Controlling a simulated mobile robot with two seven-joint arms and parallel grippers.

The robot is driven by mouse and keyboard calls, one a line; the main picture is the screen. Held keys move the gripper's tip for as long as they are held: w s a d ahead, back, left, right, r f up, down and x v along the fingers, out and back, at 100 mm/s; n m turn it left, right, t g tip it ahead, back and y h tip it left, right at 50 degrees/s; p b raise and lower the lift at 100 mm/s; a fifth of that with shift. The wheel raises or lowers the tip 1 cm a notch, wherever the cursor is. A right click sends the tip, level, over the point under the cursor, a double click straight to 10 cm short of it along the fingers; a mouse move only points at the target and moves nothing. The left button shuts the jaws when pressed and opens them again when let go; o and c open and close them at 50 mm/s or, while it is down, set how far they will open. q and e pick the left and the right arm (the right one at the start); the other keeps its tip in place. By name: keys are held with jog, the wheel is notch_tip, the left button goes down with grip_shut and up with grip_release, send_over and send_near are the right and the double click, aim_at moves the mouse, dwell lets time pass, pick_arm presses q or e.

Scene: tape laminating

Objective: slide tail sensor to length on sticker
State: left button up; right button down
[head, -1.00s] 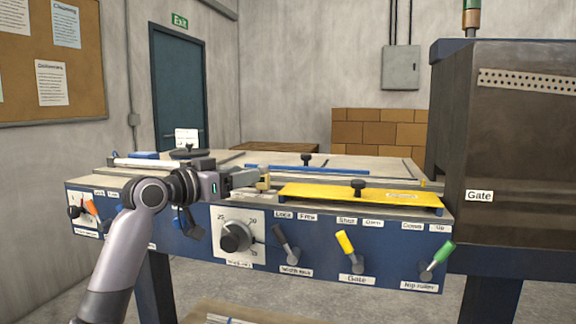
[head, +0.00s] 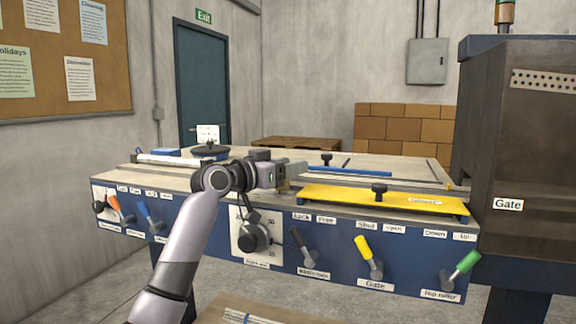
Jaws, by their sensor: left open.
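My left gripper (head: 298,169) is open above the front part of the laminator table, pointing right. A small tan block (head: 283,185), perhaps the tail sensor, sits below and partly behind its fingers. Most of the block is hidden, and I cannot tell whether the fingers touch it. A small white card (head: 207,133) stands at the back left of the table. It may be the sticker, but its writing is too small to read. My right gripper is not in view.
A yellow plate (head: 425,203) with a black knob lies right of my gripper. A blue bar (head: 350,171) lies behind it. Levers and a dial (head: 255,237) line the blue front panel. A dark machine housing (head: 525,150) stands at the right.

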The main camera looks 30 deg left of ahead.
pick_arm(q)
grip_shut()
jog(key=a, duration=0.3)
jog(key=s+a+b, duration=0.1)
jog(key=a, duration=0.2)
jog(key=s+a, duration=0.1)
jog(key=a, duration=0.2)
jog(key=shift+s+a, duration=0.15)
jog(key=shift+a, duration=0.25)
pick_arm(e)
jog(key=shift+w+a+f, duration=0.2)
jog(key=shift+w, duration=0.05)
pick_arm(q)
jog(key=shift+f, duration=0.1)
grip_release()
